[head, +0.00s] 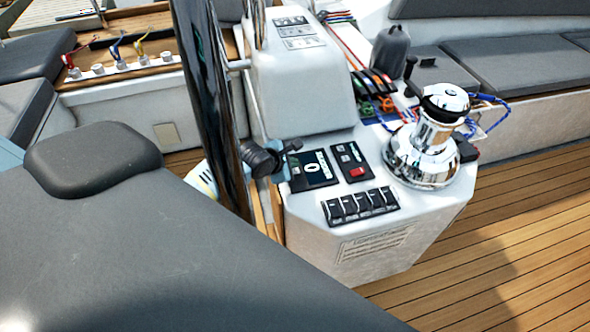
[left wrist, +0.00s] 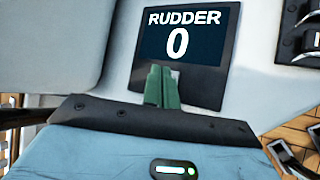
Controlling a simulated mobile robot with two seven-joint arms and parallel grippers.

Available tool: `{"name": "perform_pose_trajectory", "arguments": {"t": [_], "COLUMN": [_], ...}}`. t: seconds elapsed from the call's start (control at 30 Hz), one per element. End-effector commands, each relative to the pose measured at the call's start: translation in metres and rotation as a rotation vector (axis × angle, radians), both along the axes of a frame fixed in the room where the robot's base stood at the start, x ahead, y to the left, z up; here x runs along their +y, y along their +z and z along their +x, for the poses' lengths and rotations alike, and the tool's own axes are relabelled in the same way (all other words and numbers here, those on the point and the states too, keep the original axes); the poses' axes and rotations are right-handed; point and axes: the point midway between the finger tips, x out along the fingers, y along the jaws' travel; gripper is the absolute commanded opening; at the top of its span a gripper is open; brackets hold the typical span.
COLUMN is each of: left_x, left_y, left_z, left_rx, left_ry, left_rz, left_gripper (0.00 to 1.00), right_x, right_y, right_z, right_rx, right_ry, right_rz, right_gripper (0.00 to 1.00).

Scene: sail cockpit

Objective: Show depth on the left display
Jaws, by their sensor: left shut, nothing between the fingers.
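The left display (head: 316,170) is a dark screen on the sloping face of the white console. In the left wrist view the display (left wrist: 205,75) reads "RUDDER" with a large 0. My left gripper (head: 292,148) comes in from behind the black steering wheel, at the display's left side. Its green fingers (left wrist: 162,84) are shut and empty, and their tips overlap the lower left part of the screen in the wrist view. I cannot tell whether they touch it. My right gripper is not in view.
A small panel with a red button (head: 352,165) sits right of the display, and a row of black switches (head: 360,205) below. A chrome winch (head: 432,145) stands at the right. The black wheel rim (head: 210,100) rises close to my left arm. A grey seat fills the foreground.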

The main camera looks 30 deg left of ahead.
Motion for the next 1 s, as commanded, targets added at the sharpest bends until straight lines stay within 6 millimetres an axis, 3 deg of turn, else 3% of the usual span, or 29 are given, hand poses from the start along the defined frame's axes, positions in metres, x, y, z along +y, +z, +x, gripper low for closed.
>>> {"name": "perform_pose_trajectory", "arguments": {"t": [1.0], "left_x": [0.0], "left_y": [-0.0086], "left_z": [0.0], "left_rx": [0.0], "left_ry": [0.001], "left_rz": [-0.001], "left_gripper": [0.0], "right_x": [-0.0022], "right_y": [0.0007], "right_z": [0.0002], "right_rx": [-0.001], "right_ry": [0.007], "right_rz": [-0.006], "right_gripper": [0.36]}}
